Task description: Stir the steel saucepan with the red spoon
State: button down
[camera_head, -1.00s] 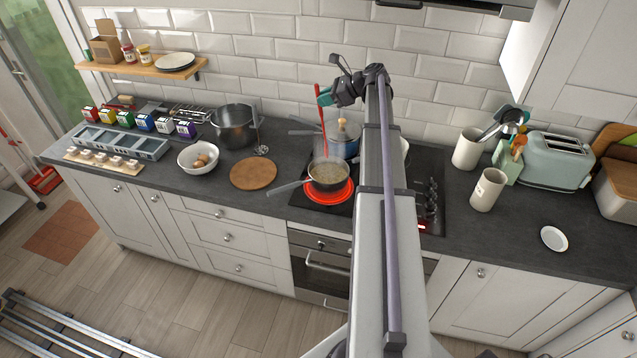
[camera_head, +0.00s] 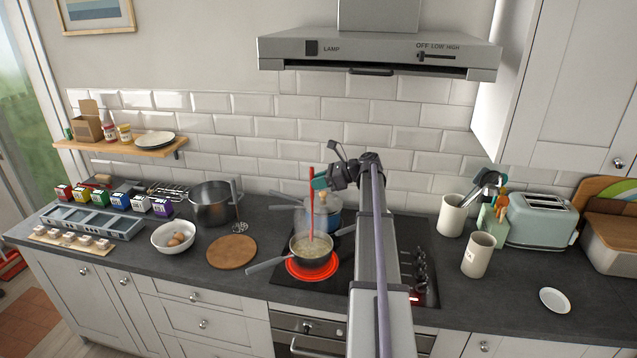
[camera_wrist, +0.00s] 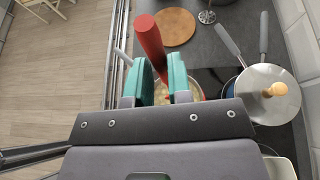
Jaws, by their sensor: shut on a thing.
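My gripper (camera_head: 320,180) is shut on the red spoon (camera_head: 311,205), which stands nearly upright above the steel saucepan (camera_head: 322,262). The spoon's lower end reaches down into the saucepan, which holds a pale, steaming content. The saucepan sits on a glowing red burner (camera_head: 298,277), its handle pointing to the lower left. In the wrist view the red spoon handle (camera_wrist: 149,40) rises between the two teal fingertips (camera_wrist: 160,82). The saucepan is mostly hidden there behind my gripper, and the spoon's tip cannot be seen.
A blue lidded pot (camera_head: 333,219) stands just behind the saucepan; its lid shows in the wrist view (camera_wrist: 262,95). A round wooden board (camera_head: 232,252) and a large pot (camera_head: 211,205) are to the left. Crocks (camera_head: 478,255) stand right. The range hood (camera_head: 380,50) hangs above.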

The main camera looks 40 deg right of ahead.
notch_tip(320, 180, down, 8)
jog(key=b, duration=0.7)
jog(key=shift+f, duration=0.1)
